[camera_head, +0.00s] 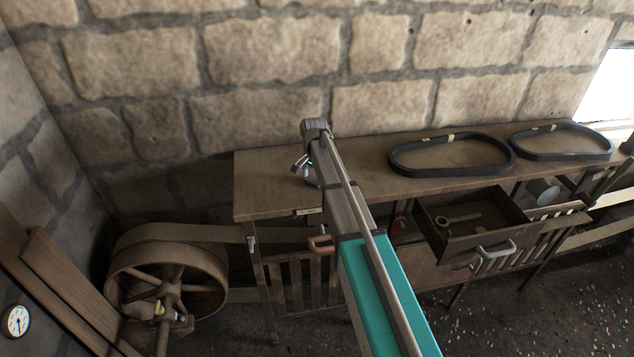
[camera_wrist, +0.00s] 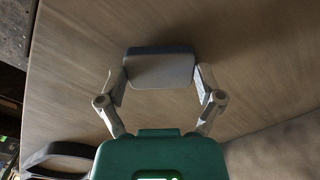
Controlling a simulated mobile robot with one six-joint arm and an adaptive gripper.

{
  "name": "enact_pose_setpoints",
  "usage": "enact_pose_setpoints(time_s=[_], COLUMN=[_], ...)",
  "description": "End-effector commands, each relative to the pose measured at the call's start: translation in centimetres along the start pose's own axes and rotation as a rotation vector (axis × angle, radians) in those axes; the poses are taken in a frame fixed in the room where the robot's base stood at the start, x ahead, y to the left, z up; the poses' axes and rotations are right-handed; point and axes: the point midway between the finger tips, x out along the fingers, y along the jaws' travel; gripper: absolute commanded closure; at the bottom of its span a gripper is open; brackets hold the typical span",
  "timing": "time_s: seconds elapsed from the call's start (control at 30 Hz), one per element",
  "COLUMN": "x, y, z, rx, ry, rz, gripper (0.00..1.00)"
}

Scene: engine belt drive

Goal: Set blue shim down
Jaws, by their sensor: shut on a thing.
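The blue shim (camera_wrist: 160,68) shows in the wrist view as a small rounded block, grey on its near face and bluish along its far edge. My gripper (camera_wrist: 159,82) is shut on it, with one finger against each side. The wooden bench top (camera_wrist: 260,65) is behind the block; I cannot tell whether the block touches it. In the head view my gripper (camera_head: 301,164) is over the left part of the bench top (camera_head: 262,184).
Two black belts (camera_head: 455,174) (camera_head: 565,157) lie on the bench's middle and right. An open drawer (camera_head: 437,235) holds a green wrench (camera_head: 458,219). A large spoked wheel (camera_head: 165,268) stands left of the bench. The bench's left end looks clear.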

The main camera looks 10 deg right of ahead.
Motion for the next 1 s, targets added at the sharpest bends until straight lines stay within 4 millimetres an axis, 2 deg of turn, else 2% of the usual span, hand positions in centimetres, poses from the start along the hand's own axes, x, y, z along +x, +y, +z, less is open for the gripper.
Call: enact_pose_setpoints(time_s=[0.5,0.53,0.6,1.0], x=[0.53,0.52,0.43,0.41], y=[-0.04,-0.04,-0.05,-0.07], z=[0.04,0.04,0.05,0.07], rx=[-0.001,-0.001,-0.001,-0.001], ry=[0.0,0.0,0.0,0.0], rz=[0.0,0.0,0.0,0.0], gripper=[0.76,0.13,0.0,0.0])
